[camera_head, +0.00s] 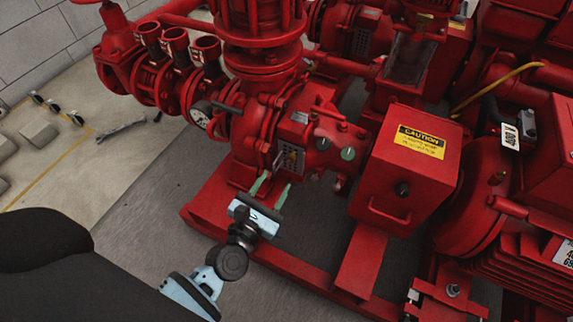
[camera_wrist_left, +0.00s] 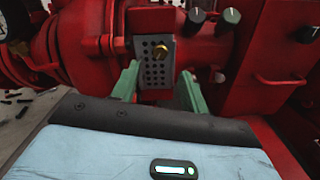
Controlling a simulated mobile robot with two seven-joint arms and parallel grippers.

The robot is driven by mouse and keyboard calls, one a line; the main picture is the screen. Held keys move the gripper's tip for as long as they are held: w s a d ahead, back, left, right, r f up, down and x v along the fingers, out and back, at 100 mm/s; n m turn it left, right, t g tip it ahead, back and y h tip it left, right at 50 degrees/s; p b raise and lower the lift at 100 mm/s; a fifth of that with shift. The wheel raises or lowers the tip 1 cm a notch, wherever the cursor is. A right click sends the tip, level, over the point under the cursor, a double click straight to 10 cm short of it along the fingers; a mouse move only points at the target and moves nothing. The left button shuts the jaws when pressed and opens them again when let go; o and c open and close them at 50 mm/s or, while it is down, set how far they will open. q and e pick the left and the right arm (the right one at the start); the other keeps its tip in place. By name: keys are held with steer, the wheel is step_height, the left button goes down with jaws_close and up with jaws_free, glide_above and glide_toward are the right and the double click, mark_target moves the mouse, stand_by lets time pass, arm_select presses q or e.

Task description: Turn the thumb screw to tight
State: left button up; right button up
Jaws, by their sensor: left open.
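In the left wrist view a small brass thumb screw (camera_wrist_left: 161,50) sits near the top of a perforated grey plate (camera_wrist_left: 157,62) on the red pump. The plate also shows in the head view (camera_head: 291,157), where the screw is too small to make out clearly. My left gripper (camera_head: 270,188) is just below and in front of the plate. Its two green fingers are open and apart, with nothing between them. In the left wrist view the fingers (camera_wrist_left: 158,80) stand on either side of the plate's lower part, and the screw is above them. My right gripper is out of view.
Two round knobs (camera_wrist_left: 213,17) are right of the plate. A red box with a caution label (camera_head: 408,165) stands farther right. A pressure gauge (camera_head: 200,115) is at the left.

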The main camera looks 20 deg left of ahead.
mark_target(289, 160)
arm_select(q)
steer(key=w+b, duration=0.1)
steer(key=w, duration=0.5)
steer(key=shift+d+f, duration=0.1)
steer(key=shift+w, duration=0.4)
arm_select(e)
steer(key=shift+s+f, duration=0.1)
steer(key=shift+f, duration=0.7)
arm_select(q)
jaws_close()
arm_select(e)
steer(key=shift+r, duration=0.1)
